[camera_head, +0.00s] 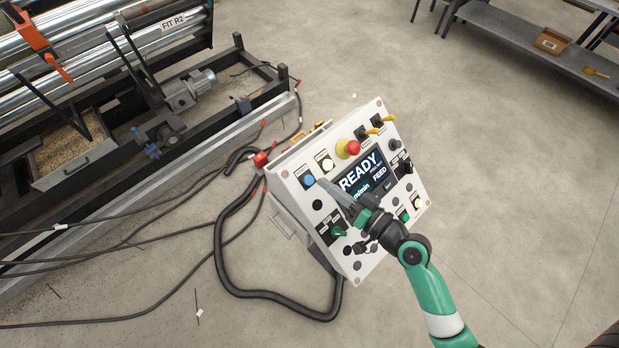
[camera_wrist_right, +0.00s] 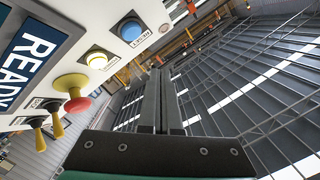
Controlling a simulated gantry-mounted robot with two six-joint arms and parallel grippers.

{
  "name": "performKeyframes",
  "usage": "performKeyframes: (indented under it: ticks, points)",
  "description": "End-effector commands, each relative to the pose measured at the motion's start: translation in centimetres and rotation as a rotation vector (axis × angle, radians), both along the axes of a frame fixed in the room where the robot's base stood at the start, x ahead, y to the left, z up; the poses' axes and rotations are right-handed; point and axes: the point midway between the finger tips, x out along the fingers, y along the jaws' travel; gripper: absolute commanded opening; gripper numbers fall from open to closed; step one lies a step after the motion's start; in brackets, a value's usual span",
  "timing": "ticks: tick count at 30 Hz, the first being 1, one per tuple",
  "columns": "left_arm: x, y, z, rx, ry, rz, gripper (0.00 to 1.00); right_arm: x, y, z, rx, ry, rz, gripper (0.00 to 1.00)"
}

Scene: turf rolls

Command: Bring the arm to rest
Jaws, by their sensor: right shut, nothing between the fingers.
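My right arm, green and black, comes in from the lower right in the head view. My right gripper (camera_head: 330,188) is shut and empty, in front of the white control panel (camera_head: 293,183). Its fingers overlap the left part of the panel's dark READY screen (camera_head: 375,160) in that view; I cannot tell the gap to the panel. In the right wrist view the two grey fingers (camera_wrist_right: 160,100) lie together, pointing up the picture, with the panel to their left. My left gripper is not in view.
The panel carries a red mushroom button (camera_head: 348,149), a blue button (camera_head: 309,181) and several knobs. A thick black hose (camera_head: 225,268) loops beside it. A roller machine (camera_head: 100,60) stands at the upper left. A bench (camera_head: 520,40) is at the upper right. Floor on the right is clear.

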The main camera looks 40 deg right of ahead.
Motion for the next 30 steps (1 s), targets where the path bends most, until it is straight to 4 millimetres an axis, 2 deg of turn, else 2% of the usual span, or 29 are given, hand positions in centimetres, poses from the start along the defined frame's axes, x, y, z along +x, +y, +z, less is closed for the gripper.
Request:
performKeyframes:
  ticks: [17,20,23,25,26,27,29,30]
  points:
    - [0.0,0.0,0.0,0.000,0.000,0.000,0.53,0.0,0.0,0.0,0.000,0.000,0.000,0.00]
    - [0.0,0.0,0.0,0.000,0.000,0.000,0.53,0.4,0.7,0.4,-0.004,-0.010,0.019,0.00]
    - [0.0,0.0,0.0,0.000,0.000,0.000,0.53,2.5,1.9,3.6,-0.030,-0.081,0.063,0.00]
    - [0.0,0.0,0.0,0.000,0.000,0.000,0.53,4.4,3.1,7.8,-0.063,-0.172,0.101,0.00]
    - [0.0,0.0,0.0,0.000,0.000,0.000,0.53,5.2,3.7,10.0,-0.086,-0.218,0.117,0.00]
    - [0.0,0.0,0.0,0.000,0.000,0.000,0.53,6.2,4.6,13.3,-0.124,-0.287,0.136,0.00]
    - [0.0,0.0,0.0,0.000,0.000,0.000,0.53,7.2,6.2,18.4,-0.194,-0.390,0.158,0.00]
    - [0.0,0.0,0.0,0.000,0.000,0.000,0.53,7.5,7.3,21.9,-0.241,-0.457,0.166,0.00]
